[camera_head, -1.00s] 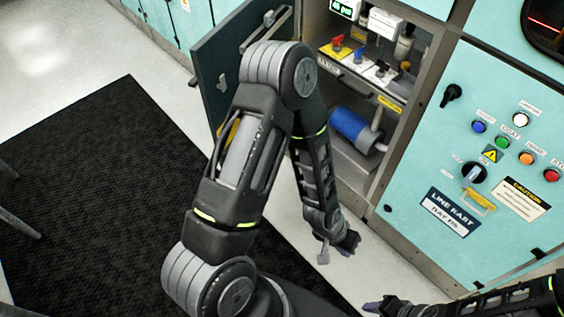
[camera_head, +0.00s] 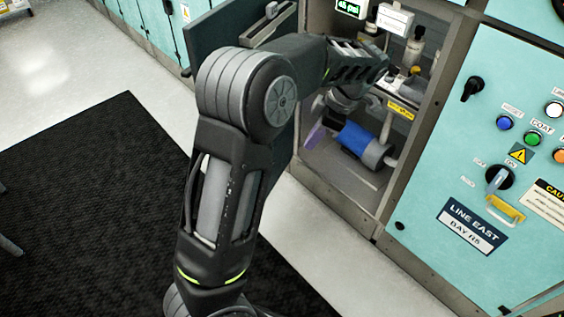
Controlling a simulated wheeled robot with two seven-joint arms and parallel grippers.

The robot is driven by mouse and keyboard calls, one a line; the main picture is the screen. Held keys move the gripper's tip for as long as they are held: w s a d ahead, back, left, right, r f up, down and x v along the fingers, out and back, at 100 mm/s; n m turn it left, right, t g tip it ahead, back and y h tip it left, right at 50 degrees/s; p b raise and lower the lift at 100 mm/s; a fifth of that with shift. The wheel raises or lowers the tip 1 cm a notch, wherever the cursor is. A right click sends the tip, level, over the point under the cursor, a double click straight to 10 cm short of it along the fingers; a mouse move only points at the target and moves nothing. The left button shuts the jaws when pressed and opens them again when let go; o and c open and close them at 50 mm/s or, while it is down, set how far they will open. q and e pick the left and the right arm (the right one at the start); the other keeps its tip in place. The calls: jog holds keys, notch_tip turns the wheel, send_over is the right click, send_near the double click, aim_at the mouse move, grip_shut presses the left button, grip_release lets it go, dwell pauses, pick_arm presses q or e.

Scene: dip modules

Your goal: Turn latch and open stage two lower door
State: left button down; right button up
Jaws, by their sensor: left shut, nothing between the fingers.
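The dark grey cabinet door (camera_head: 212,42) stands swung open on the left side of the cabinet opening. A latch-like bar (camera_head: 268,14) shows along its top. My left arm crosses in front of the door and hides much of its lower part. My left gripper (camera_head: 315,135) is shut and empty, with purple fingertips. It hangs inside the open cabinet, to the left of a blue cylinder (camera_head: 356,140); I cannot tell whether it touches anything. My right gripper is out of view.
The cabinet interior holds pipes, a green-lit display (camera_head: 350,8) and a yellow label (camera_head: 401,109). A teal panel (camera_head: 440,190) with a rotary switch (camera_head: 499,178), several buttons and a black handle (camera_head: 472,88) stands to the right. Black mat (camera_head: 90,200) and pale floor lie left.

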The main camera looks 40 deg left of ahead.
pick_arm(q)
jog(key=shift+s+f, duration=0.1)
jog(key=shift+f, duration=0.1)
jog(key=s+a+f, duration=0.3)
jog(key=a+f, duration=0.3)
jog(key=f, duration=0.3)
jog(key=shift+s+a+b, duration=0.3)
jog(key=shift+a+b, duration=0.1)
jog(key=shift+b, duration=0.05)
jog(key=shift+a, duration=0.1)
